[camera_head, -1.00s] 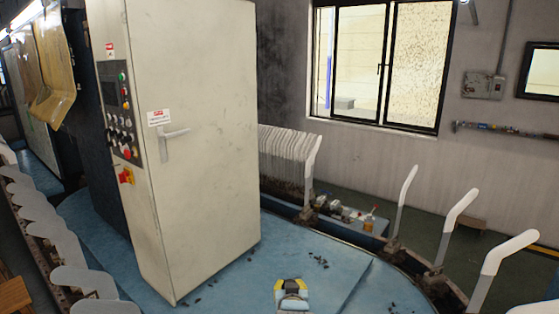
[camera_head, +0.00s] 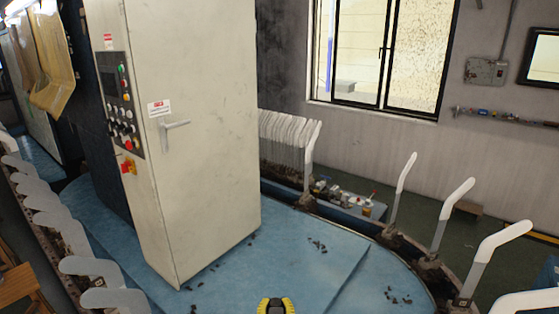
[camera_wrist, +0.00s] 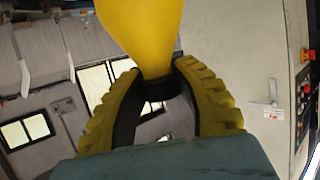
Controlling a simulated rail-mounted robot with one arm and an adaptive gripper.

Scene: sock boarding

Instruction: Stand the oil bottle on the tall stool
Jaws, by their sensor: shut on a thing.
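My gripper (camera_head: 276,305) shows at the bottom edge of the head view, its yellow-and-black fingers cut off by the frame. In the wrist view, its ribbed fingers (camera_wrist: 158,100) are shut around the narrow dark end of a smooth yellow object (camera_wrist: 140,28), which looks like the oil bottle. The object widens away from the fingers and runs out of the frame, so its far end is hidden. No tall stool can be clearly made out. A brown wooden piece (camera_head: 17,285) at the lower left edge is cut off, and I cannot tell whether it is the stool.
A tall cream cabinet (camera_head: 195,130) stands on the blue platform (camera_head: 290,265) at left centre. White sock forms (camera_head: 447,212) line the platform's curved edge at right, with more at left. Small items, including a red-capped bottle (camera_head: 369,206), sit behind the platform.

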